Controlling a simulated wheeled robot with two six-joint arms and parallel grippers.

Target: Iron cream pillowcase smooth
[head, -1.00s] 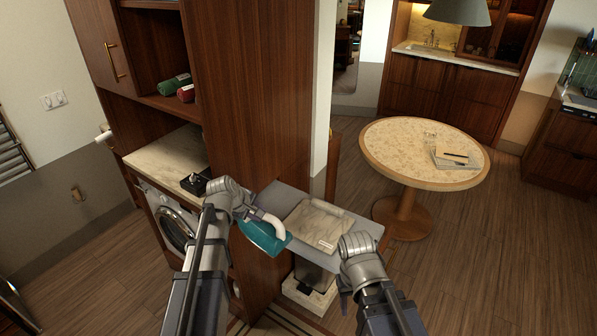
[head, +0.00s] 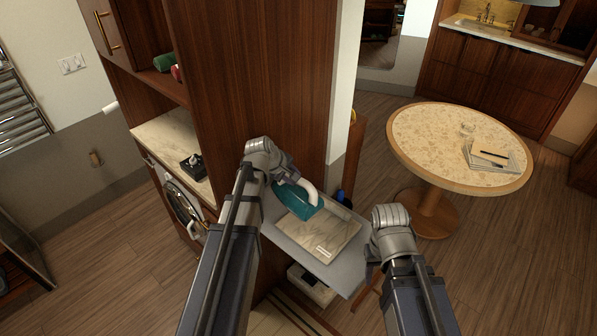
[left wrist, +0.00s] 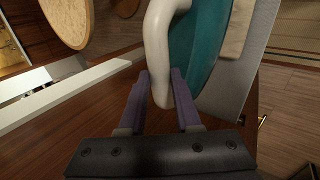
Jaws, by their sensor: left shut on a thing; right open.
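The teal iron (head: 296,199) with a white handle is in my left gripper (head: 292,178). In the left wrist view, the left gripper's fingers (left wrist: 162,95) are shut on the handle (left wrist: 160,50). The cream pillowcase (head: 325,234) lies flat on the grey ironing board (head: 346,272), with a small pale label near its front edge. The iron overlaps its back left part in the head view; I cannot tell if it touches the cloth. My right gripper (head: 371,274) is open and empty by the board's right edge.
A tall wooden cabinet (head: 262,80) stands directly left of the board. A counter (head: 172,140) with a black box (head: 191,165) is over a washing machine (head: 184,208). A round table (head: 425,135) with papers stands at the right. Open floor lies between.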

